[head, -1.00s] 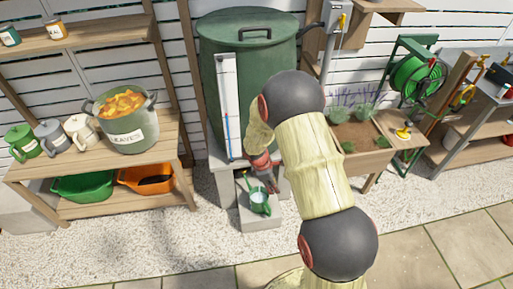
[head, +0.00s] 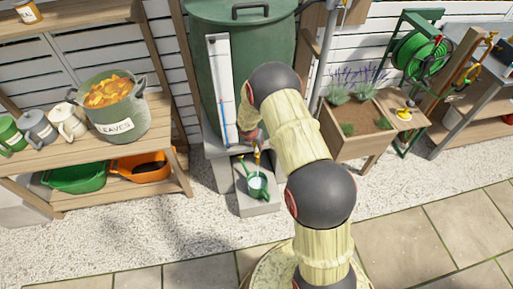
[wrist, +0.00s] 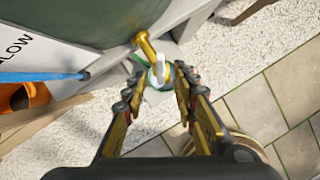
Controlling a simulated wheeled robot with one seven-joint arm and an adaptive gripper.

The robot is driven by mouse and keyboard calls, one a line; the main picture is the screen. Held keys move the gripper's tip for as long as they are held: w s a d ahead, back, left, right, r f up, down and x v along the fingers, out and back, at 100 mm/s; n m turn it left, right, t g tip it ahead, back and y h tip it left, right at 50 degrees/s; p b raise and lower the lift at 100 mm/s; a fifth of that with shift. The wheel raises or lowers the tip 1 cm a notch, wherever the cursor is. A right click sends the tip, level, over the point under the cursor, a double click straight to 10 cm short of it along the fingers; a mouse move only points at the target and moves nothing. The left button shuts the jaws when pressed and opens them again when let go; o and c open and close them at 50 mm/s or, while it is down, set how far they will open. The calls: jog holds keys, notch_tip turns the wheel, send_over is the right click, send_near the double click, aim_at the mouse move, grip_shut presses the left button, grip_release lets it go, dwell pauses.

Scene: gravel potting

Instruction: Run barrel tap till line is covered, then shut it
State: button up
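The green barrel (head: 240,60) stands at the back, with a white gauge board (head: 218,75) bearing a blue strip on its front. The brass tap (head: 257,158) sticks out low on the barrel; it also shows in the wrist view (wrist: 146,45). A small green watering can (head: 257,187) stands upright below the tap, with pale blue water visible inside. My gripper (wrist: 158,76) is open, its fingers apart and nothing clasped between them, near the tap. A white piece at the tap's end shows between the fingertips; I cannot tell whether it is handle or water. The can's fill line is not discernible.
The can stands on a grey block (head: 258,206). A wooden shelf (head: 90,165) with a leaves pot (head: 117,110) is on the left. A lavender planter (head: 350,135) and a hose reel (head: 418,70) are on the right. Gravel and paving in front are clear.

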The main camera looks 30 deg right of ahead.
jog(key=shift+b+x, duration=0.7)
jog(key=shift+x, duration=1.6)
grip_shut()
